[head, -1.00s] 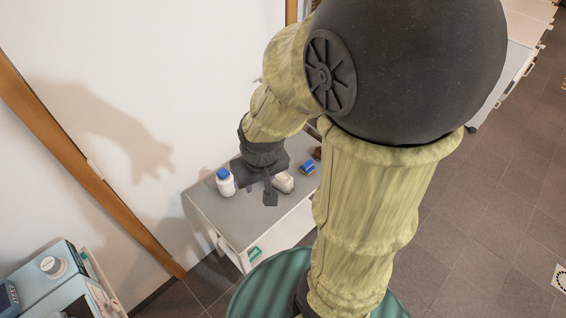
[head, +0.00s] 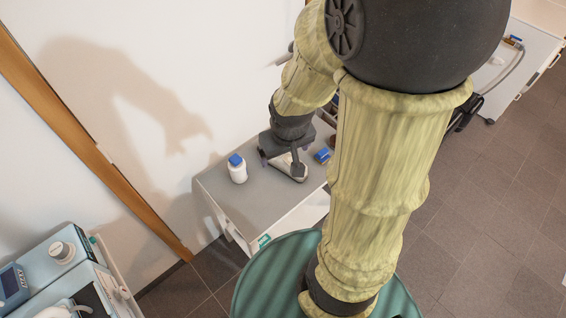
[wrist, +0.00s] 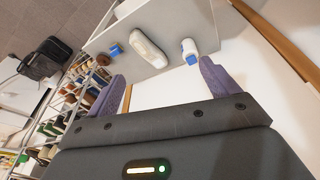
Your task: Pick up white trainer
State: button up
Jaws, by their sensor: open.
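The white trainer (head: 290,168) lies on the grey top of a cabinet (head: 221,184), partly hidden behind my gripper in the head view. In the wrist view the trainer (wrist: 150,48) shows whole, in front of the open space between my fingers. My gripper (wrist: 160,82) is open and empty, its two purple fingers wide apart. In the head view my gripper (head: 296,165) hangs over the trainer; I cannot tell how high above it.
A white bottle with a blue cap (head: 237,169) stands left of the trainer. A small blue item (head: 323,155) lies on its right. The wall is close behind the cabinet. The wrist view shows a rack of several shoes (wrist: 72,100) on the left.

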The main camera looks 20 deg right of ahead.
jog(key=w+d+f+n+t+y+b, duration=0.1)
jog(key=d+f+t+y+b, duration=0.1)
jog(key=d+f+b, duration=0.4)
jog(key=w+d+f+n+t+y+b, duration=0.1)
jog(key=d+f+t+b, duration=0.3)
jog(key=f, duration=1.2)
jog(key=w+d+f+n+t+y+b, duration=0.1)
jog(key=d+f+n+t+y+b, duration=0.1)
jog(key=d+f+b, duration=0.7)
notch_tip(320, 180, down, 2)
jog(key=shift+f+n+t+y+b, duration=0.1)
jog(key=shift+n+t+y+b, duration=0.3)
jog(key=shift+t+y+b, duration=0.3)
jog(key=x, duration=1.2)
jog(key=shift+f+b, duration=0.3)
jog(key=shift+b, duration=0.05)
